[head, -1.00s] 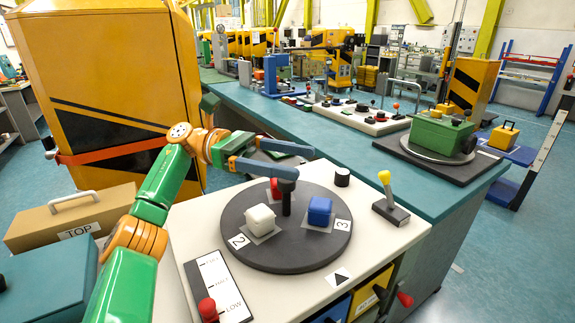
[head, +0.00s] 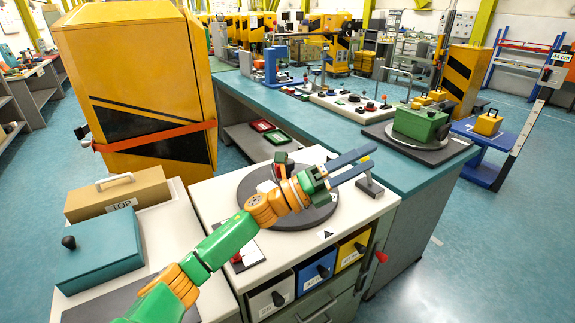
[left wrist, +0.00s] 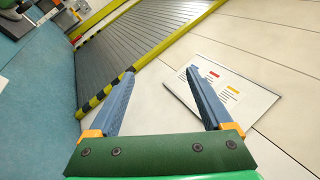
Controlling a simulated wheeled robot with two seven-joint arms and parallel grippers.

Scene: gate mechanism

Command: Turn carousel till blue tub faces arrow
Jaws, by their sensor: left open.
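The dark round carousel (head: 312,216) lies on the white cabinet top, largely covered by my left arm. Part of the red tub (head: 277,169) shows at its back. The blue tub cannot be seen; my arm and gripper cover that part of the disc. The black arrow mark (head: 328,234) is on the white top in front of the carousel. My left gripper (head: 366,160) is open, with its blue fingers pointing right above the cabinet's right side. In the left wrist view its fingers (left wrist: 160,72) are apart with nothing between them. My right gripper is not in view.
A yellow-tipped lever (head: 369,184) stands at the cabinet's right, partly behind the fingers. Grey, blue and yellow drawers (head: 310,275) are in the cabinet front. A cardboard box (head: 115,196) and teal box (head: 98,250) stand left. A teal bench (head: 300,115) runs behind.

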